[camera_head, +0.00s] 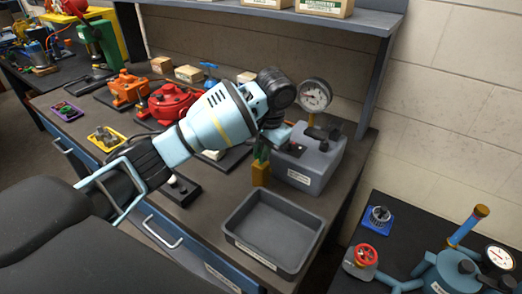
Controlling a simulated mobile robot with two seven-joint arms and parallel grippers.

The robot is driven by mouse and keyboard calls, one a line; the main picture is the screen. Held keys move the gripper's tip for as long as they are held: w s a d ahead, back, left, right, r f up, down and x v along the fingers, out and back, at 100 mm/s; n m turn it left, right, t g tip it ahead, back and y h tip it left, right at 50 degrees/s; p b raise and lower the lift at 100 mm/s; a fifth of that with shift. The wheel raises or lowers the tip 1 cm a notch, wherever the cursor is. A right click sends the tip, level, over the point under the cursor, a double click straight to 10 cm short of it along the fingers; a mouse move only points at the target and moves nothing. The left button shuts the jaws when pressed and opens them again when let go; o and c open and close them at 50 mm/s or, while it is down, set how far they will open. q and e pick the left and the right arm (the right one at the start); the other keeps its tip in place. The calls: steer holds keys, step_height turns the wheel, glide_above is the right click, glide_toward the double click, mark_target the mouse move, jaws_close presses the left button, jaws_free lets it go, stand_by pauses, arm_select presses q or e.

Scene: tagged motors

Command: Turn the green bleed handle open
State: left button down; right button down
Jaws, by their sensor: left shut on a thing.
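The grey box (318,164) with a round dial gauge (315,94) stands at the right end of the bench. A narrow green handle (262,151) shows at its left side, above an ochre block (261,174). My left gripper (269,138) reaches in from the left and is shut on the green handle. The gripper's wrist and fingers hide the upper part of the handle, so its exact angle cannot be told. My right gripper is not in view.
An empty dark grey tray (232,226) lies in front of the box. Red (172,103) and orange (125,89) machines stand farther left on the bench. A shelf (300,17) with boxes overhangs the back. A second table at lower right holds a blue device (447,272).

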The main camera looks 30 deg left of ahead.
arm_select(q)
steer(key=shift+n, duration=0.6)
steer(key=c, duration=1.5)
jaws_free()
steer(key=shift+o, duration=0.2)
steer(key=shift+r, duration=0.1)
step_height(320, 180, up, 7)
steer(key=d, duration=0.1)
steer(key=shift+d+r, duration=0.2)
steer(key=shift+d, duration=0.05)
steer(key=shift+s, duration=0.1)
